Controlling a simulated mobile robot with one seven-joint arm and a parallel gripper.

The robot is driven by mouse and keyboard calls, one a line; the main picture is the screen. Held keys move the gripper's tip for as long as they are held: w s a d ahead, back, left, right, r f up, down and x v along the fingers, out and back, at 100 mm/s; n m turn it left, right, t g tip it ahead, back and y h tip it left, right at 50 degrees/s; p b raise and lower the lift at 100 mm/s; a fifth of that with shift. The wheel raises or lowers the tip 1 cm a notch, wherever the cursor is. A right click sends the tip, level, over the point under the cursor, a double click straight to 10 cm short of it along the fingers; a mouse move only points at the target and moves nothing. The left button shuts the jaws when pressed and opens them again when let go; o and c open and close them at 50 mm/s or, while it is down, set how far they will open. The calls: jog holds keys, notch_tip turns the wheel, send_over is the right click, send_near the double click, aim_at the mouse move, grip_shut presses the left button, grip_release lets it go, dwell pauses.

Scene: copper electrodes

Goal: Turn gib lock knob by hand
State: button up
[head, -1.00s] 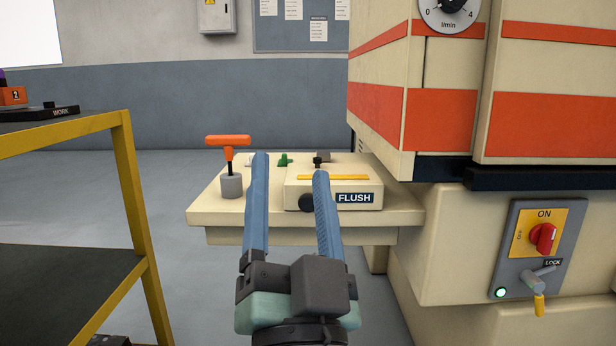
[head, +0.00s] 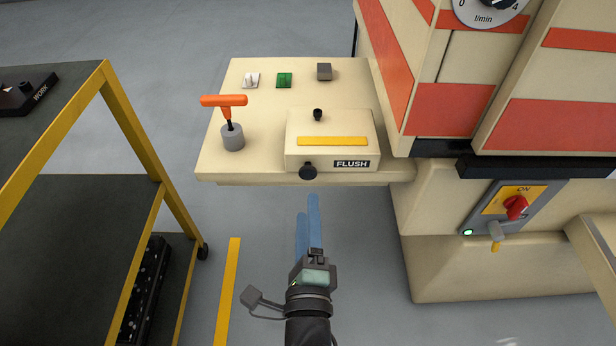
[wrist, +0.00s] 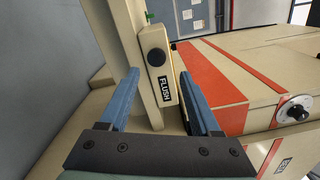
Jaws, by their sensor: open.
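A round black knob (head: 308,172) sticks out of the front of a small cream block (head: 292,155) with a yellow strip and a FLUSH label. My gripper (head: 307,205) is open and empty, below and in front of this knob, its blue fingers pointing toward the shelf edge. In the wrist view the black knob (wrist: 156,57) shows between the two fingertips, apart from them. A smaller black knob (head: 318,115) stands on top of the block. No label reading "gib" is legible, so the front knob's name cannot be confirmed.
The block sits on a cream shelf (head: 215,160) with an orange T-handle tool (head: 226,101) in a grey holder. The machine (head: 440,220) with a switch panel (head: 515,210) stands right. A yellow-framed cart (head: 130,120) stands left. The floor between is free.

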aim_at(308, 176)
jog(key=shift+m, duration=0.4)
jog(key=shift+w+f+p, duration=0.15)
jog(key=shift+w+p, duration=0.2)
jog(key=shift+w, duration=1.5)
jog(key=shift+w+f+p, duration=0.1)
jog(key=shift+w+p, duration=0.2)
jog(key=shift+w, duration=1.5)
jog(key=shift+w, duration=0.3)
jog(key=c, duration=1)
